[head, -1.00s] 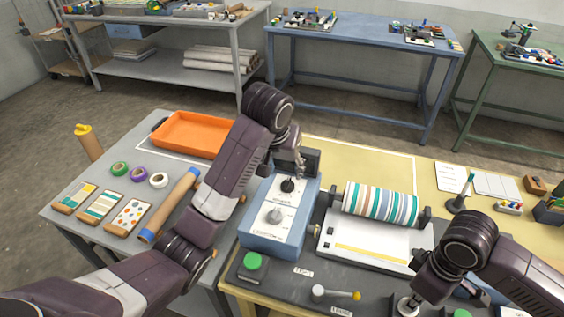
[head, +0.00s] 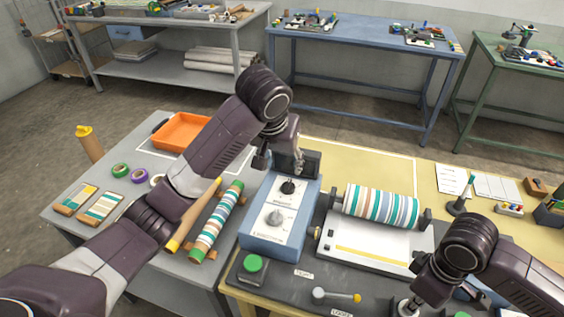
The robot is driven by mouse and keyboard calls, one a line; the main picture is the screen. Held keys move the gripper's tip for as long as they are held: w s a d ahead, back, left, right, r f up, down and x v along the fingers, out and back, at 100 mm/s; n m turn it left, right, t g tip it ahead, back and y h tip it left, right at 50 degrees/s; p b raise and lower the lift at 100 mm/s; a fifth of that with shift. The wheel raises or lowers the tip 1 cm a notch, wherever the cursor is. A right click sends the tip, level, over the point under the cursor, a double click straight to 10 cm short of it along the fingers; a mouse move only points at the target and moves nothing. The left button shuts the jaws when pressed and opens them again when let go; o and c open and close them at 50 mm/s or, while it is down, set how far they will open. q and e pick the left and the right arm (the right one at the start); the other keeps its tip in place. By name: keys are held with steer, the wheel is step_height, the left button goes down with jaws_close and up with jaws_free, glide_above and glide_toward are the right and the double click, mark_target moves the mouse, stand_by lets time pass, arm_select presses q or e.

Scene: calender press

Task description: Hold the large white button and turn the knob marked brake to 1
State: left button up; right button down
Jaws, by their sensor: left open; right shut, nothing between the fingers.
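A blue control box (head: 262,238) carries a black knob (head: 288,187) near its far end and a grey-white knob (head: 275,217) nearer me. Their lettering is too small to read. My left gripper (head: 296,166) is open just beyond the black knob, and I see no clear contact with it. A round white button (head: 407,307) is at the bottom edge, right of centre. My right gripper (head: 412,292) is shut and points down at this button, covering part of it. I cannot tell whether the button is pressed down.
A striped roller (head: 380,206) lies across the white press bed (head: 370,248). A green button (head: 253,263) and a yellow-tipped lever (head: 338,295) are in front. Rolls (head: 217,222), tapes and an orange tray (head: 182,132) are on the grey table, under my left arm.

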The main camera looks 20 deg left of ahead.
steer(key=shift+r+p, duration=0.55)
steer(key=shift+p, duration=0.05)
step_height(320, 180, up, 6)
steer(key=p, duration=0.7)
steer(key=shift+r+p, duration=0.15)
steer(key=shift+p, duration=0.2)
